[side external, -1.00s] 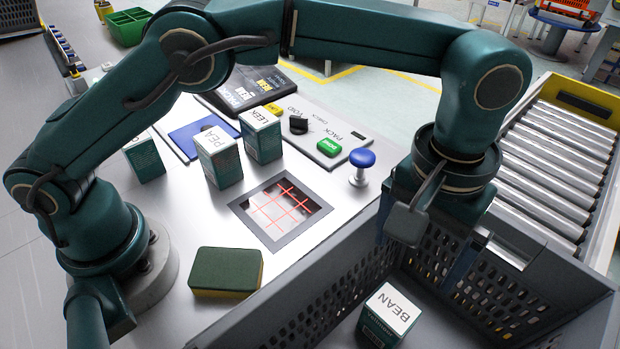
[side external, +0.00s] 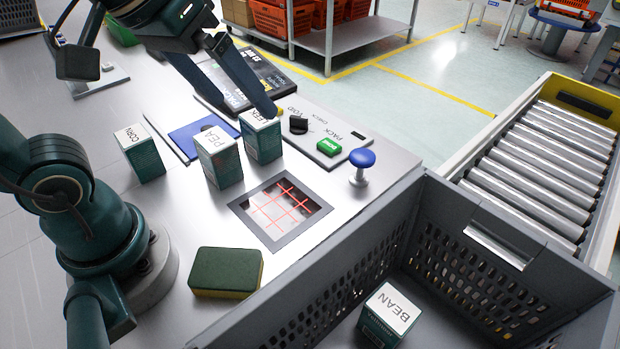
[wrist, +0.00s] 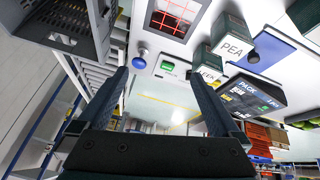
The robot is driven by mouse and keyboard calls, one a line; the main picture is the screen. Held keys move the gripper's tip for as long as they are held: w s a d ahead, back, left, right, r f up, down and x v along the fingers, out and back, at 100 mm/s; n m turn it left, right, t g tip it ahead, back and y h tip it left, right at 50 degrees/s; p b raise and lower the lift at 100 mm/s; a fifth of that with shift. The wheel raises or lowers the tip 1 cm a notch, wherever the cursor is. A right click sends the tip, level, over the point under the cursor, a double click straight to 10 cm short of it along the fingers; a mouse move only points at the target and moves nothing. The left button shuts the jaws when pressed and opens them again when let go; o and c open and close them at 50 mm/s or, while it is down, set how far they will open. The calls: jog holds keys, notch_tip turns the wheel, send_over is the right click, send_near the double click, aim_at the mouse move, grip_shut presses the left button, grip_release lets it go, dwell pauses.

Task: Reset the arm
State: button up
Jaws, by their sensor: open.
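My gripper (side external: 230,92) is raised at the upper left of the side view, with its fingers apart and nothing between them. In the wrist view the two fingers (wrist: 160,88) stand wide apart over open floor. The BEAN box (side external: 388,315) stands inside the grey crate (side external: 345,262). The LEEK box (side external: 262,142), PEA box (side external: 219,160) and CORN box (side external: 141,155) stand on the table. One finger overlaps the top of the LEEK box in the side view; I cannot tell the gap between them.
A green and yellow sponge (side external: 226,272) lies near the scanner window (side external: 280,211). A blue button (side external: 361,163), a green button (side external: 329,147) and a dark screen (side external: 245,80) stand behind. A roller conveyor (side external: 535,160) runs at the right, beyond the crate.

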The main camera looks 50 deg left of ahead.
jog(key=s+a+f+m, duration=0.1)
jog(key=s+f, duration=0.3)
jog(key=f, duration=0.1)
jog(key=shift+a+f+m, duration=0.2)
jog(key=shift+f+m, duration=0.15)
jog(key=shift+m, duration=0.05)
dwell(0.3)
